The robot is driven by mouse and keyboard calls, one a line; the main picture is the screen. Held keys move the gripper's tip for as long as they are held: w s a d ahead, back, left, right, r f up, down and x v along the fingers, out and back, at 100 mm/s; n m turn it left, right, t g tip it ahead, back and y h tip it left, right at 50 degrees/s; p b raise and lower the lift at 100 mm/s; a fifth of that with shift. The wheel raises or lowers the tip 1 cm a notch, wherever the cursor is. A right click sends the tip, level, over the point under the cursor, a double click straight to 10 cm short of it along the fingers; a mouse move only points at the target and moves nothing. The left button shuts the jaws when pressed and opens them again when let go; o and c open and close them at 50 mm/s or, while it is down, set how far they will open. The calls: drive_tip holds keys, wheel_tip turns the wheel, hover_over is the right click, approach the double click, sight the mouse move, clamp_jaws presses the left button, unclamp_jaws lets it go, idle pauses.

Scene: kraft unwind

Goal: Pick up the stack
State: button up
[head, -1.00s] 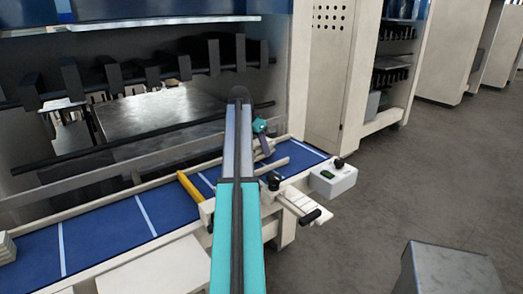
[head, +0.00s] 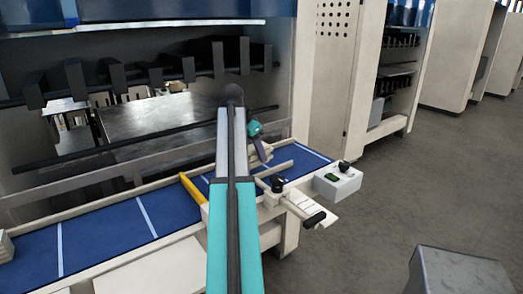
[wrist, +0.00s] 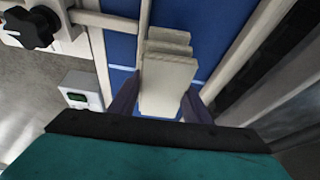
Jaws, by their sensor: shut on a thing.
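The stack (wrist: 168,78) is a small pile of pale, cream-coloured flat pieces with slightly stepped edges, over the blue belt in the wrist view. My gripper (wrist: 160,104) has its dark purple fingers on either side of the stack, shut on it. In the head view my gripper (head: 257,140) is small, just right of my arm at the belt, and the pale stack (head: 262,153) shows partly beside it. My arm hides part of this area. I cannot tell whether the stack touches the belt.
The blue belt (head: 112,229) runs along the machine front, with a yellow bar (head: 192,188) across it. A control box (head: 337,184) and a black-knobbed rod (head: 295,206) stand at right. Another pale stack (head: 5,246) sits at far left. Open floor lies to the right.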

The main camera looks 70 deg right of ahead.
drive_tip(key=a, duration=0.4)
drive_tip(key=a+b, duration=0.1)
drive_tip(key=a, duration=0.2)
drive_tip(key=shift+s+r, duration=0.15)
drive_tip(key=shift+r, duration=0.15)
drive_tip(key=shift+r, duration=0.1)
